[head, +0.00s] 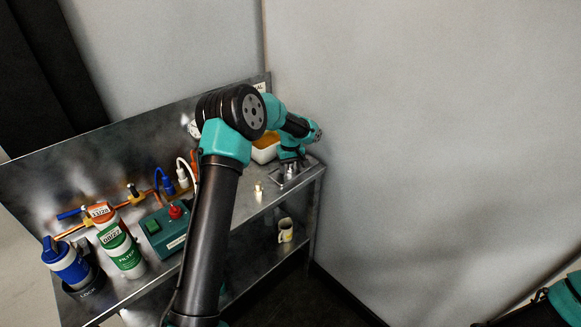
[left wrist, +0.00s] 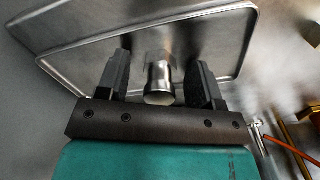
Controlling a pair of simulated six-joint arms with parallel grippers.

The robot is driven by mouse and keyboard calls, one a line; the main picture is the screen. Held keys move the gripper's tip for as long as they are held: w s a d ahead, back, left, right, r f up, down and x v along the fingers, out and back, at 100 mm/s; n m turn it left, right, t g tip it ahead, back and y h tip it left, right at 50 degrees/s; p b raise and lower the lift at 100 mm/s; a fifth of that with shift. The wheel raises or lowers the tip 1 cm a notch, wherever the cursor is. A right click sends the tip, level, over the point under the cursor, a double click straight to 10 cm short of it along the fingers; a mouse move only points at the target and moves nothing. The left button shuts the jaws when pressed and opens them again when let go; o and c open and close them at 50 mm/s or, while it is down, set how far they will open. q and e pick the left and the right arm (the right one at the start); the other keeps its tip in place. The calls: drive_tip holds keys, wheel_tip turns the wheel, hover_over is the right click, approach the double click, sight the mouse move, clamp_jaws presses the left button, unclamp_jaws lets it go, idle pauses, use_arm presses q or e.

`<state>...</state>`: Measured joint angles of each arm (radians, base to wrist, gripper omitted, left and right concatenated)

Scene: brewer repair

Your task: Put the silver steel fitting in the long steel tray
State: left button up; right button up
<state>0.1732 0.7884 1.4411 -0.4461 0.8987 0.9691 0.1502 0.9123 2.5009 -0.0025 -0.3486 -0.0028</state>
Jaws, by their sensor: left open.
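The silver steel fitting (left wrist: 159,84) is a short, shiny cylinder in the left wrist view. It is between the two dark fingers of my left gripper (left wrist: 160,88), with gaps visible on both sides. The fingers are apart. The long steel tray (left wrist: 222,25), with its raised rim, lies behind and below the fitting. The fitting appears to be in the tray; its contact with the tray floor is hard to see. In the head view my left gripper (head: 290,172) is low over the tray (head: 301,179) at the bench's right end. My right gripper does not show.
A small pale fitting (head: 258,190) stands left of the tray. A white box (head: 264,154) is behind it. A teal control box (head: 164,228), a green-labelled canister (head: 123,253) and a blue canister (head: 68,264) stand further left. A mug (head: 285,231) is on the lower shelf.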

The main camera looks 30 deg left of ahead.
use_arm(q)
drive_tip(key=shift+r, duration=0.15)
wheel_tip(320, 180, up, 12)
idle(0.6)
idle(0.3)
